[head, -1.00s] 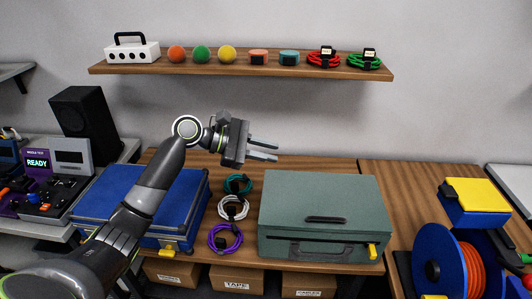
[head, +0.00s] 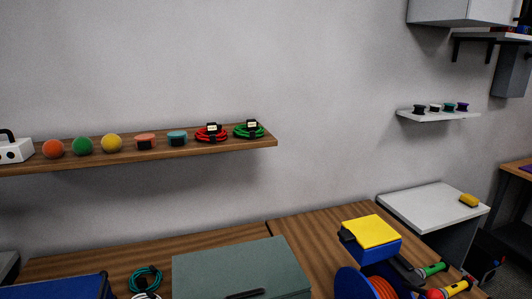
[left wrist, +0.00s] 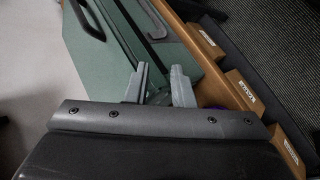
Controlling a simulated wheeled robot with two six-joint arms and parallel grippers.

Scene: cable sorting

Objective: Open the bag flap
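The grey-green bag (head: 235,266) lies on the wooden bench at the bottom of the head view, its front cut off by the frame edge. Its flat top shows a dark handle (head: 245,294) and looks closed. The left wrist view also shows the bag (left wrist: 112,55), with a dark handle on its top and another dark fitting towards its front edge. My left gripper (left wrist: 159,72) is open, its two grey fingers apart with nothing seen between them. Its fingertips overlap the bag in that view; I cannot tell whether they touch it. My right gripper is in no view.
A blue case (head: 60,287) and a teal cable coil (head: 146,279) lie left of the bag. A blue reel and a yellow-topped blue box (head: 370,236) stand to its right. Cardboard boxes (left wrist: 243,90) sit below the bench edge. A shelf (head: 200,151) hangs above.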

